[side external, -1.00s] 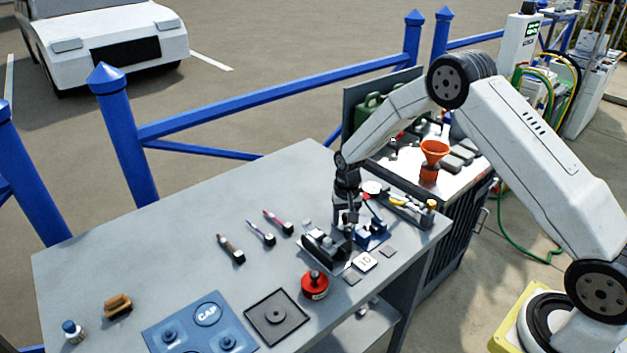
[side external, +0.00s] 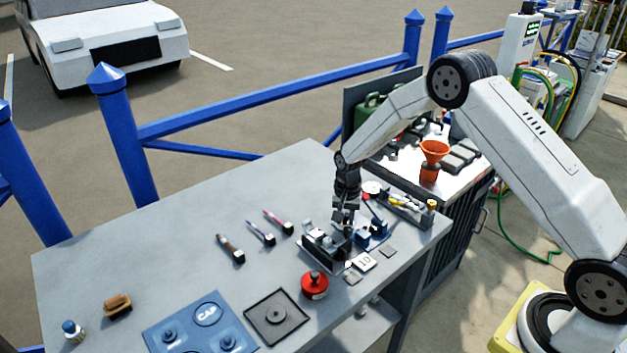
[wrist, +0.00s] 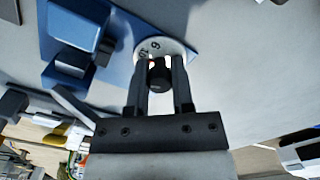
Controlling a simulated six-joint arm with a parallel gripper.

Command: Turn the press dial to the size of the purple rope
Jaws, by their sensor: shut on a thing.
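In the wrist view my gripper (wrist: 160,82) is shut on a black dial knob (wrist: 159,74), one finger on each side. The knob stands on a white dial face (wrist: 176,48) with dark numbers, partly hidden by the fingers. The dial sits on the blue press (wrist: 72,40). In the side view my gripper (side external: 345,224) points down beside the blue press (side external: 374,238) and hides the dial. The purple rope (side external: 259,231) lies on the table to the left, between a brown rope (side external: 230,246) and a pink rope (side external: 277,221).
A black device (side external: 324,246) stands close to my gripper. A card marked 10 (side external: 365,261) and small grey tiles lie in front. A red round-handled object (side external: 314,286), a dark square tray (side external: 277,337) and a blue CAP mat (side external: 180,345) are nearer. The table's left part is mostly clear.

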